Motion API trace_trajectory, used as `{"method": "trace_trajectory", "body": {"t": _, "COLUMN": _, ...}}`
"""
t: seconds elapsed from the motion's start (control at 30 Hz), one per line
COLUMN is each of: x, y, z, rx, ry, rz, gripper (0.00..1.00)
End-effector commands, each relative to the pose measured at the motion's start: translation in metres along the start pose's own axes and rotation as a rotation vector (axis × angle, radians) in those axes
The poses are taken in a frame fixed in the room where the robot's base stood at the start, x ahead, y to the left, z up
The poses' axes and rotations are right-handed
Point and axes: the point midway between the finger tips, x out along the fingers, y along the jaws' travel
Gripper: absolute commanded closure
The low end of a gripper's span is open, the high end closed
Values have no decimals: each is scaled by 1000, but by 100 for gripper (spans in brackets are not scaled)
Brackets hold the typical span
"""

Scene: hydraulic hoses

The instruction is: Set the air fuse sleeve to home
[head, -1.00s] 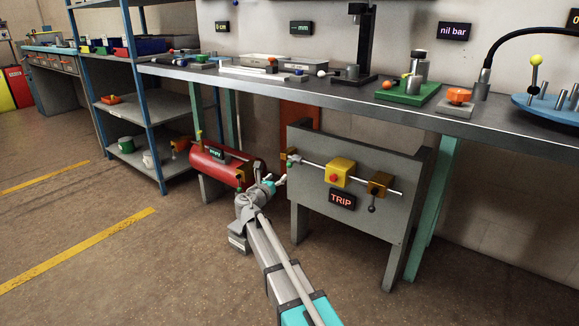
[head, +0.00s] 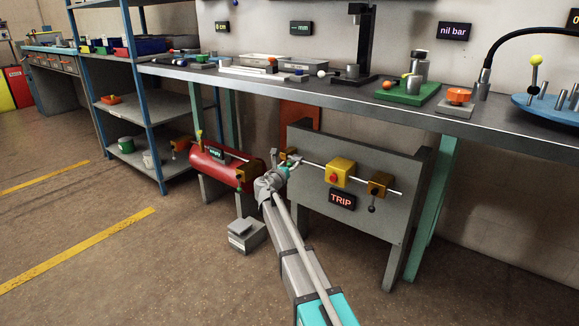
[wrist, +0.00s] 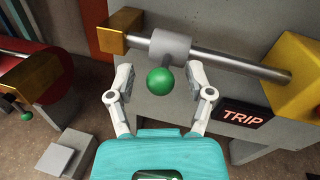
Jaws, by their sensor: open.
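The air fuse sleeve is most likely the grey cylinder (wrist: 172,47) on the silver rod (wrist: 235,66) in the wrist view. A green ball knob (wrist: 160,80) sticks out from it. The sleeve sits near the rod's left end, close to a brass block (wrist: 110,33). My gripper (wrist: 159,84) is open, with one finger on each side of the green ball; I cannot tell whether either touches it. In the head view my gripper (head: 282,160) is at the left end of the grey panel (head: 310,180), and the sleeve is mostly hidden there.
A yellow box (head: 340,173) with a red button sits on the rod, above a sign reading TRIP (head: 342,201). A brass valve block (head: 379,184) is farther right. A red tank (head: 215,165) stands left of the panel. A grey box (head: 247,235) is on the floor.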

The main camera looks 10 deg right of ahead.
Motion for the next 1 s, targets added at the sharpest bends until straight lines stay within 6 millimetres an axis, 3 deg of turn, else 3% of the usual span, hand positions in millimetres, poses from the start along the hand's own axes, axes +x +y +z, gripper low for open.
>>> {"method": "trace_trajectory", "body": {"t": 0.17, "x": 0, "y": 0, "z": 0, "rx": 0, "ry": 0, "rz": 0, "gripper": 33}}
{"method": "trace_trajectory", "body": {"t": 0.2, "x": 0, "y": 0, "z": 0, "rx": 0, "ry": 0, "rz": 0, "gripper": 36}}
{"method": "trace_trajectory", "body": {"t": 0.5, "x": 0, "y": 0, "z": 0, "rx": 0, "ry": 0, "rz": 0, "gripper": 92}}
{"method": "trace_trajectory", "body": {"t": 0.57, "x": 0, "y": 0, "z": 0, "rx": 0, "ry": 0, "rz": 0, "gripper": 100}}
{"method": "trace_trajectory", "body": {"t": 0.83, "x": -1, "y": -3, "z": 0, "rx": 0, "ry": 0, "rz": -1, "gripper": 100}}
{"method": "trace_trajectory", "body": {"t": 1.0, "x": -6, "y": -22, "z": -4, "rx": 0, "ry": 0, "rz": -2, "gripper": 100}}
